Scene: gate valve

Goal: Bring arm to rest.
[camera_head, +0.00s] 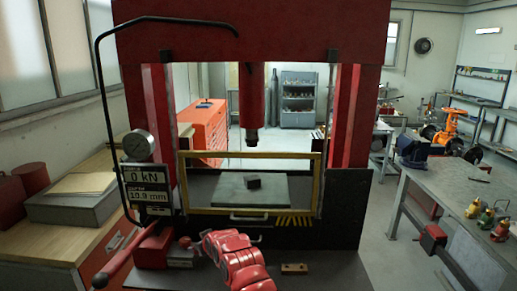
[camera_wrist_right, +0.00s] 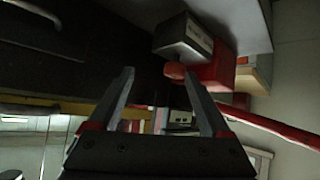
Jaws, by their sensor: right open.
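My right gripper (camera_wrist_right: 158,78) shows in the right wrist view with its two fingers spread apart and nothing between them. In the head view a red jointed arm of mine (camera_head: 236,262) reaches up from the bottom middle, in front of the press; no fingers can be made out on it there. My left gripper is not in view. Past the right fingers, the wrist view shows a red block (camera_wrist_right: 217,70) with a long red lever (camera_wrist_right: 265,122) running off to the right.
The red press (camera_head: 250,35) stands ahead, with a yellow-framed guard (camera_head: 250,154) and a dark block (camera_head: 254,182) behind it. A red pump lever (camera_head: 115,268) and a black pipe (camera_head: 99,80) stand at left. A workbench (camera_head: 445,195) is at right, with floor between.

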